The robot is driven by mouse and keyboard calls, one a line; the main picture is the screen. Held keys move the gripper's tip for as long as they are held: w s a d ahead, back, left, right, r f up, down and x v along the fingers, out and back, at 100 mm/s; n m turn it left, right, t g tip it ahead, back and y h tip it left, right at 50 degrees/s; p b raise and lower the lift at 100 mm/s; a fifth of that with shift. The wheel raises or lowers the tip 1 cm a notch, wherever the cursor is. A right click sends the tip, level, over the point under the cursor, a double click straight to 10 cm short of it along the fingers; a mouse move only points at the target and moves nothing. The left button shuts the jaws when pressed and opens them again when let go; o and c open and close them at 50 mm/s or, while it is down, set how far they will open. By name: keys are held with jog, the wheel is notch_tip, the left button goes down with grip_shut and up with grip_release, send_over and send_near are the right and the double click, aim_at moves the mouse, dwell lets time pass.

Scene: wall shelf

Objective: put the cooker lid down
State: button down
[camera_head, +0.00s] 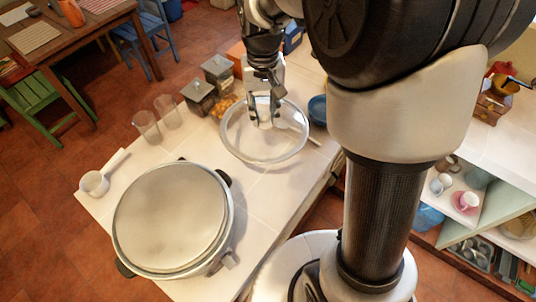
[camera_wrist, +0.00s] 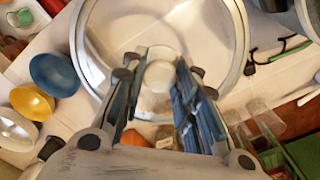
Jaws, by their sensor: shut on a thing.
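The cooker lid (camera_head: 236,146) is a round clear glass disc with a pale rim. My gripper (camera_head: 264,117) points down over its middle and is shut on its knob. In the wrist view the lid (camera_wrist: 88,48) fills the upper middle, and its light round knob sits between the two fingers of my gripper (camera_wrist: 158,76). The lid is over the tiled counter; I cannot tell whether it touches it. A large round cooker (camera_head: 172,217) with dark side handles stands at the counter's front left; its top looks flat and grey-beige.
Two clear glasses (camera_head: 147,127), dark-lidded jars (camera_head: 198,97) and a white ladle-like cup (camera_head: 95,183) stand along the counter's left side. A blue bowl (camera_head: 317,109) is right of the lid. The wrist view shows a yellow bowl (camera_wrist: 33,104). Bare counter (camera_head: 262,190) lies right of the cooker.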

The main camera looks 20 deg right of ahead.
notch_tip(320, 180, down, 18)
jog(key=b, duration=0.4)
jog(key=shift+a+f+b, duration=0.1)
jog(key=shift+b, duration=0.3)
jog(key=shift+f, duration=0.2)
jog(key=c, duration=1.2)
grip_release()
jog(key=shift+c, duration=0.2)
